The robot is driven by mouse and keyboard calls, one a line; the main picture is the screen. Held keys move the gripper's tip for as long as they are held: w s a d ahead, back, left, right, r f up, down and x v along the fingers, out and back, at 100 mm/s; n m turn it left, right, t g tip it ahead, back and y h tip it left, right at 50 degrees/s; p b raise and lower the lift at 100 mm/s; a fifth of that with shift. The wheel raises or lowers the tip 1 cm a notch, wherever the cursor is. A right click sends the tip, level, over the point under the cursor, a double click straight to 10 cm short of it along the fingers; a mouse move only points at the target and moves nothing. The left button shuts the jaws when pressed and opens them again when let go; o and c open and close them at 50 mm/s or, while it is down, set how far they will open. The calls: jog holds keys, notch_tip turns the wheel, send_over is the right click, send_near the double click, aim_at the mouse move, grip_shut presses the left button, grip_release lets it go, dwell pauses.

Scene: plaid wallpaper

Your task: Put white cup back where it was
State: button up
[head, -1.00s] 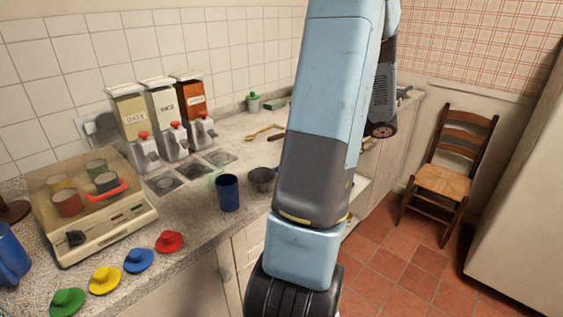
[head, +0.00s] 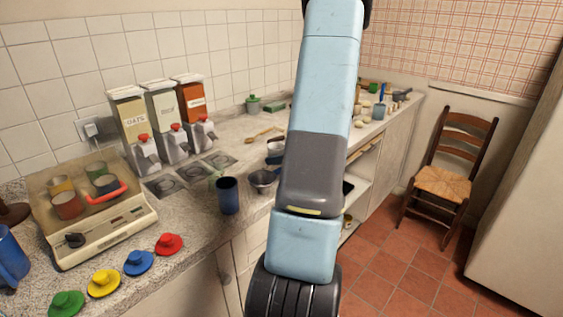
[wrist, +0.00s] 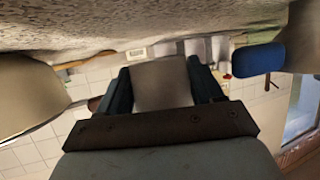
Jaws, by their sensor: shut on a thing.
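My gripper (wrist: 160,72) is shut on a pale, whitish-grey thing, the white cup (wrist: 163,90), which sits between the two dark fingers in the wrist view. That view is upside down, with the counter along its top. In the head view a white piece of the cup (head: 275,146) shows just left of my arm, above the counter. My arm hides the rest of it and most of the gripper. I cannot tell whether the cup touches the counter.
A blue cup (head: 228,196) and a grey metal cup (head: 262,181) stand close by on the counter. Three dispensers (head: 163,118) stand behind. A clear-lidded case (head: 95,215) and several coloured lids (head: 138,262) lie left. Small items crowd the far counter (head: 380,100).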

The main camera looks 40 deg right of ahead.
jog(key=shift+f, duration=1.4)
jog(key=shift+f, duration=0.15)
jog(key=o, duration=0.9)
jog(key=shift+c, duration=0.2)
jog(key=shift+s+d+r, duration=0.1)
jog(key=shift+s+r, duration=0.15)
jog(key=v, duration=1.1)
jog(key=shift+s, duration=0.25)
